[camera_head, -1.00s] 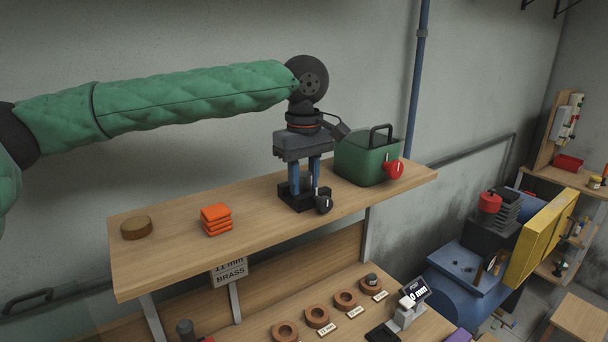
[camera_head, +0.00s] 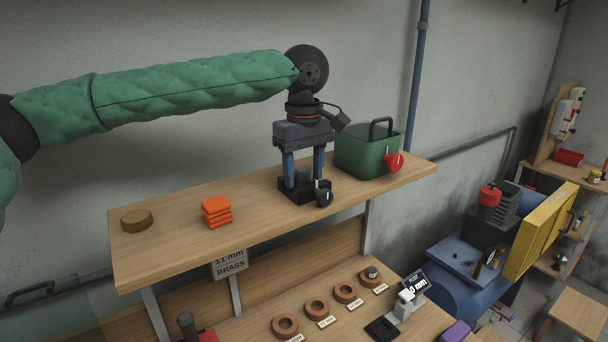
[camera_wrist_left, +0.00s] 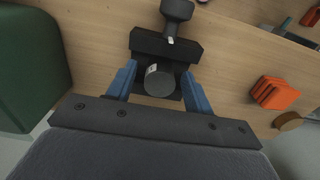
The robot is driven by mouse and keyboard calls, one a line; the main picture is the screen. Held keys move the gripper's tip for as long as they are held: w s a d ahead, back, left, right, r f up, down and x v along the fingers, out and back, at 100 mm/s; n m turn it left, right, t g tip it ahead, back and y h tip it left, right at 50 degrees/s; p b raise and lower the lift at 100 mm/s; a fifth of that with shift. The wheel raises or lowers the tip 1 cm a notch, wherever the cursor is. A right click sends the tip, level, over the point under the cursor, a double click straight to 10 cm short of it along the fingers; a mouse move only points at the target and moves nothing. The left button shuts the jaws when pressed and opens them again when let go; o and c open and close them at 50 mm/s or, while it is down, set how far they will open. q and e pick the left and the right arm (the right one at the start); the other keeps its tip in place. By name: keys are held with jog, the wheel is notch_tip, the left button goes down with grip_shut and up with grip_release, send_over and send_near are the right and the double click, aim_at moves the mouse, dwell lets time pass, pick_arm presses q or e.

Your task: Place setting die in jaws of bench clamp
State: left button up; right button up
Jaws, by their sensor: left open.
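The bench clamp (camera_head: 297,197) is a small black block with a black round knob (camera_head: 324,197), on the wooden shelf. In the left wrist view the clamp (camera_wrist_left: 150,42) is crossed by a wide black bar. A dark grey cylinder, apparently the setting die (camera_wrist_left: 160,82), stands at the clamp with a small pale label on its side. Whether it sits fully between the jaws I cannot tell. My left gripper (camera_head: 304,177) points down over the clamp. Its blue fingers are open on both sides of the cylinder, with gaps visible. My right gripper is not in view.
A green bin (camera_head: 362,153) with a red knob (camera_head: 393,161) stands close right of the gripper. Orange pads (camera_head: 216,211) and a brass-coloured disc (camera_head: 137,220) lie left on the shelf (camera_head: 175,247). Labelled rings (camera_head: 317,308) and a gauge (camera_head: 405,303) are on the bench below.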

aim_at(304, 168)
pick_arm(q)
notch_tip(304, 168, up, 11)
jog(key=b, duration=0.2)
jog(key=shift+r+b, duration=0.2)
jog(key=shift+b, duration=0.2)
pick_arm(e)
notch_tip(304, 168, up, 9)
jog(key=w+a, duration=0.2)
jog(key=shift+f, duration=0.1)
